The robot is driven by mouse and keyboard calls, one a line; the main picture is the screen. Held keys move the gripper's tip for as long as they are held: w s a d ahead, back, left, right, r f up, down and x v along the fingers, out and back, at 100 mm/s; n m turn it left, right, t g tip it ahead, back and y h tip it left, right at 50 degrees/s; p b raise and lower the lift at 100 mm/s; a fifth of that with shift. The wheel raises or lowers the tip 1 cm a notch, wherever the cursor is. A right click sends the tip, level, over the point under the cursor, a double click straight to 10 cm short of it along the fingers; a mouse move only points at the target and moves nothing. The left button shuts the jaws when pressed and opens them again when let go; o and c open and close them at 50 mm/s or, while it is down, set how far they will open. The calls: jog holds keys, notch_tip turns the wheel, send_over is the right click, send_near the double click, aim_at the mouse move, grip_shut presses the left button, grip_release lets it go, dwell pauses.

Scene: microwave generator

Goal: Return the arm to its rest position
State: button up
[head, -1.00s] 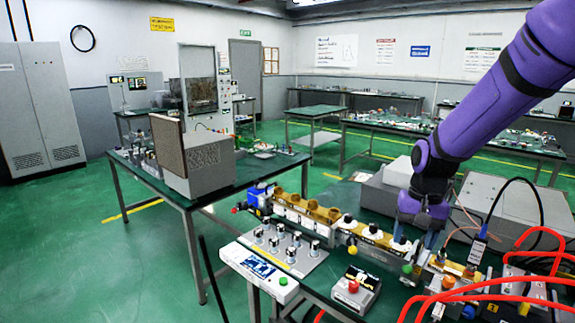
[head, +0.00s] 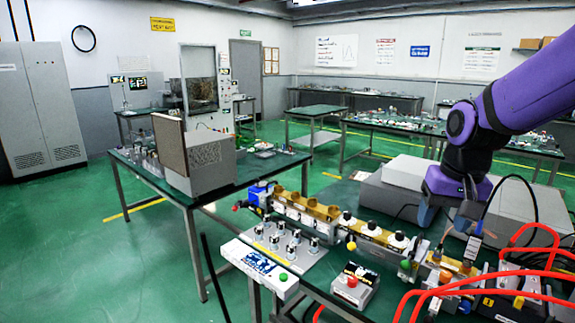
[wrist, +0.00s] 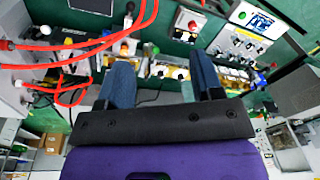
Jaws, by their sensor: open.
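My purple arm (head: 520,95) comes in from the upper right of the head view. My gripper (head: 447,222) hangs over the right part of the near bench, above the right end of the brass assembly (head: 365,233). In the wrist view my gripper (wrist: 160,82) shows two blue-grey fingers spread apart. Nothing is between them, and the brass assembly lies beyond their tips. Part of the bench is hidden behind the gripper and forearm in the head view.
Red cables (head: 480,283) loop over the bench's right end. A grey control box (head: 355,288) with a red knob stands at the front, beside a white panel (head: 262,268) with a green button. A grey boxed unit (head: 200,165) stands on the left table. Green floor at left is clear.

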jog(key=s+d+r+n+t, duration=0.1)
jog(key=s+r, duration=0.3)
jog(key=s, duration=0.4)
jog(key=s+d+r+n+t, duration=0.1)
jog(key=s+r+t, duration=0.2)
jog(key=s, duration=0.5)
jog(key=shift+r+h, duration=0.3)
jog(key=shift+r, duration=0.1)
jog(key=shift+s, duration=0.1)
dwell(0.8)
